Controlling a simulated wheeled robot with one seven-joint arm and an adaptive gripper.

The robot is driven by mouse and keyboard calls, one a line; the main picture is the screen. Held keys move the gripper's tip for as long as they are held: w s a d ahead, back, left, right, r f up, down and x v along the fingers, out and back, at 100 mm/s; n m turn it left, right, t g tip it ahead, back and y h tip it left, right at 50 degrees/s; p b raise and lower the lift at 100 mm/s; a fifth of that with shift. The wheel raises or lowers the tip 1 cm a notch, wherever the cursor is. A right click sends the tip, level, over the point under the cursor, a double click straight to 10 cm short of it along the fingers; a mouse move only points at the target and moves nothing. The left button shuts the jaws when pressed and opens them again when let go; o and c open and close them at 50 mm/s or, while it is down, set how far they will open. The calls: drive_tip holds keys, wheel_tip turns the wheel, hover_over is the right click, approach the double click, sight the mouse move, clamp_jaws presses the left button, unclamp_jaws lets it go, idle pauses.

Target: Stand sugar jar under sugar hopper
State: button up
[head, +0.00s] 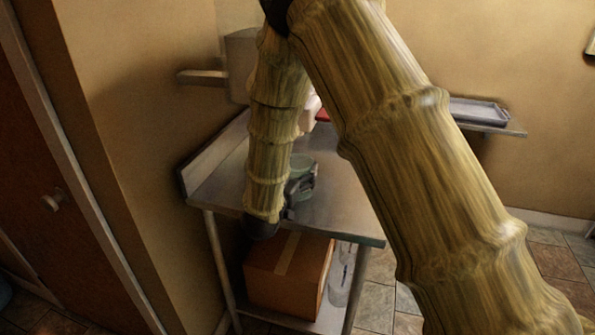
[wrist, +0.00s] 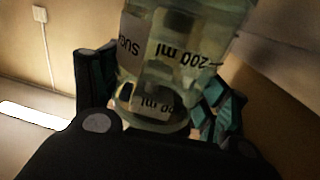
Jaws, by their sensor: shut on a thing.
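In the head view my gripper (head: 303,184) is beside the pale green jar (head: 301,165), over the steel table (head: 335,205); whether the jar touches the top I cannot tell. A pale box-shaped unit (head: 241,62) on the wall behind the table may be the sugar hopper; my arm hides part of it.
A ledge (head: 203,77) juts left of the wall unit. A red and white item (head: 313,110) is partly hidden behind my arm. A shelf with a metal tray (head: 478,112) is at right. A cardboard box (head: 287,272) and clear containers (head: 342,275) sit below the table.

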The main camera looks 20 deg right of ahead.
drive_tip(key=shift+f, duration=0.35)
drive_tip(key=shift+f, duration=0.1)
drive_tip(key=shift+f, duration=0.1)
drive_tip(key=o, duration=1.3)
drive_tip(key=shift+o, duration=0.2)
drive_tip(key=shift+r, duration=0.25)
drive_tip(key=shift+s+a+f, duration=0.15)
drive_tip(key=shift+s+a, duration=0.1)
drive_tip(key=shift+s, duration=0.1)
drive_tip(key=b+v, duration=0.1)
drive_tip(key=v, duration=1)
drive_tip(key=shift+b, duration=0.35)
